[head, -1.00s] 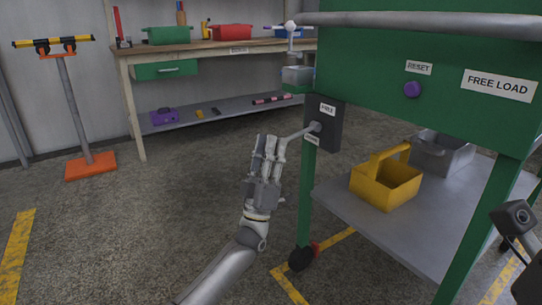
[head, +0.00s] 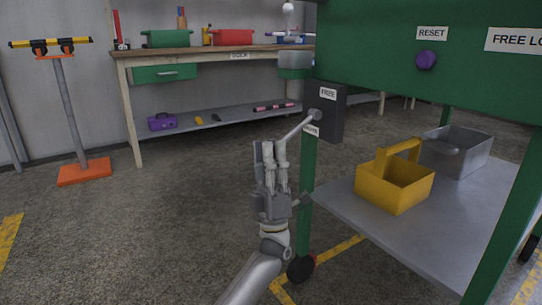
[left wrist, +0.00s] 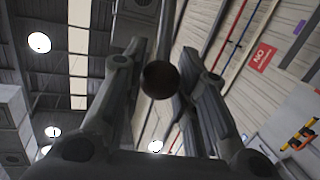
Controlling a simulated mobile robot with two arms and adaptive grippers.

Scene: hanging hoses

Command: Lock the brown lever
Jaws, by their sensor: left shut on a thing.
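The lever (head: 297,129) is a grey rod on a dark box (head: 328,112) at the cart's left corner post. It slopes down and left from its pivot. The box has a FREE label at the top and a second label below, too small to read. My left gripper (head: 270,148) points up with its fingers at the lever's outer end and is shut on it. In the left wrist view, the dark brown round end of the lever (left wrist: 160,80) sits between my two fingers. My right gripper is out of view.
The green cart (head: 390,70) has a purple RESET button (head: 426,60) and a lower shelf with a yellow carrier (head: 395,188) and a grey bin (head: 465,150). A workbench (head: 125,60) and an orange-based stand (head: 84,172) stand behind. Floor left of the cart is clear.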

